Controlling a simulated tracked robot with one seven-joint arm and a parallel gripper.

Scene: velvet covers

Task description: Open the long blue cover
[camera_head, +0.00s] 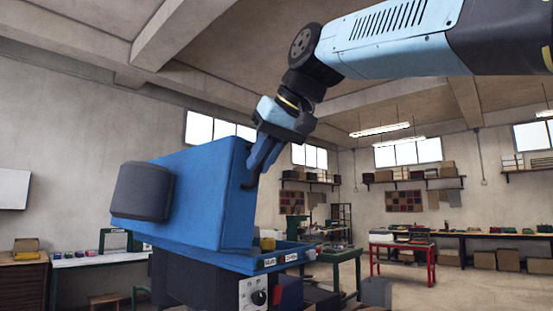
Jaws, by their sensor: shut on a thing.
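The long blue cover (205,195) stands large in the left middle of the head view, above a blue tray-like base (240,262). It looks raised and tilted, with part of the base open to view at its lower right. A dark grey rounded block (143,191) sits on its left side. My gripper (260,167) reaches down from the upper right and is shut on a dark handle (251,184) at the cover's right side. The fingers partly hide the handle. The cover's far side is out of sight.
Below the base is a dark housing with a white dial panel (254,295). A small yellow thing (267,243) shows by the base's rim. A red table (402,262), a green-legged bench (340,256) and a left bench (90,260) stand farther off. Open floor lies at the right.

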